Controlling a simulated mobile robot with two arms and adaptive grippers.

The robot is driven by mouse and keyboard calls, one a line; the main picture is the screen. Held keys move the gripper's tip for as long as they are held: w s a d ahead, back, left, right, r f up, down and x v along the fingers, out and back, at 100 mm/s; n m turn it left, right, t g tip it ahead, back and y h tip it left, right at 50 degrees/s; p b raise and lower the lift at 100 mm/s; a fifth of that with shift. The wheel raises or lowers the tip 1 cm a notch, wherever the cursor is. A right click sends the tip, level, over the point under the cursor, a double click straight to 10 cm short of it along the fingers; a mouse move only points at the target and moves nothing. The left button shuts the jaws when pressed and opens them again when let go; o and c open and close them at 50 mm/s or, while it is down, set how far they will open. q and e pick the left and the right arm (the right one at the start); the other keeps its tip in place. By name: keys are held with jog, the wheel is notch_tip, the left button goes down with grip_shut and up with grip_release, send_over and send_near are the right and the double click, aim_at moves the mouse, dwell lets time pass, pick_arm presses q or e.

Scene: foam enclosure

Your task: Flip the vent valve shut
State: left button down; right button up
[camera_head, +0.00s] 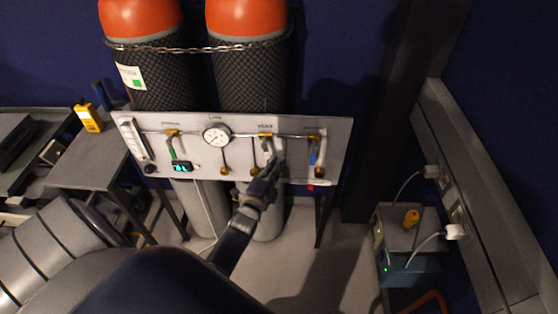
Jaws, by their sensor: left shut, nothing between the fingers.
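The vent valve (265,136) sits on a white panel (335,140) below a label that seems to read VENT. It has a brass-coloured body on a metal pipe, and its handle appears to slope down to the right. My left gripper (278,163) is shut and empty, just below the valve in the picture. Its fingers overlap the handle's lower end, so I cannot tell whether they touch it. My right gripper is not in view.
The panel also carries a round gauge (216,136), a green-handled valve (172,150), a blue-handled valve (314,150) and a small display (181,167). Two chained cylinders (247,75) stand behind. A table (88,165) is at left; stacked boxes (408,235) are at right.

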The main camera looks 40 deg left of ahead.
pick_arm(q)
jog(key=shift+s+a+f+m+g, duration=0.25)
jog(key=shift+a+m+g, duration=0.2)
jog(key=shift+m, duration=0.55)
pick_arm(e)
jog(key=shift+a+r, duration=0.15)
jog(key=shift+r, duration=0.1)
